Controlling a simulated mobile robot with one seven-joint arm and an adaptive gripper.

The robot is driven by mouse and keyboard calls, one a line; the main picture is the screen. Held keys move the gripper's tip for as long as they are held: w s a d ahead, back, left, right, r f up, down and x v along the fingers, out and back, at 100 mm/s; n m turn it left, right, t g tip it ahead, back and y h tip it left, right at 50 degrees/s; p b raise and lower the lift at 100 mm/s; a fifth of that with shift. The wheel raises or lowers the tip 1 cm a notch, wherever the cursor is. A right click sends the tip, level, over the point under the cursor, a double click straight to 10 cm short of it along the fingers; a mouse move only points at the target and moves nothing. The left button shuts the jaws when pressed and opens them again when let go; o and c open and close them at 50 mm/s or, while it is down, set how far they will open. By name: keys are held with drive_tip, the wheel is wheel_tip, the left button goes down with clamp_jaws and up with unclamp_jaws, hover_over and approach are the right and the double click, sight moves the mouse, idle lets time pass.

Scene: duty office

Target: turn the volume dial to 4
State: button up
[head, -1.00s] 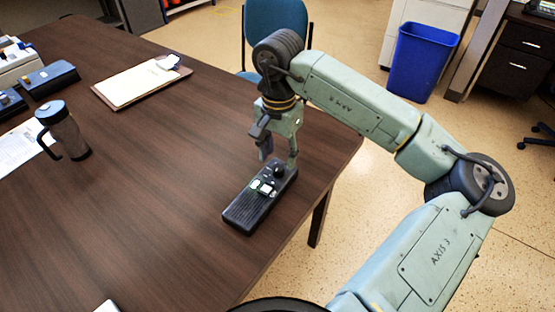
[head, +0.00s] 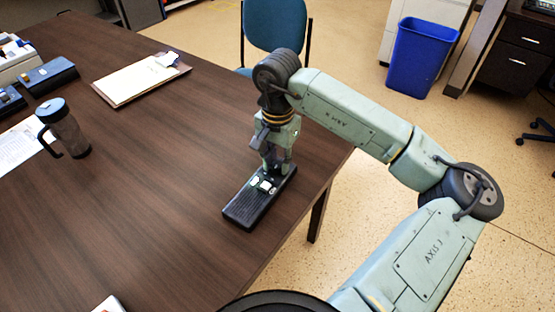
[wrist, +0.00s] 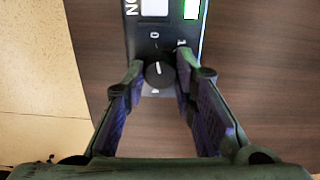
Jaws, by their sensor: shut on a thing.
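A black radio-like device (head: 246,208) lies on the brown table near its right edge. Its volume dial (wrist: 158,73) is a round black knob with a pale pointer line, seen between my fingertips in the wrist view. The line points roughly up, slightly left in that view. My gripper (head: 277,165) is over the device's far end and shut on the dial, with a fingertip on each side (wrist: 158,75). A printed 0 shows above the knob; other marks around it are partly hidden by the fingers, so I cannot read the setting.
The table around the device is clear.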

clamp_jaws()
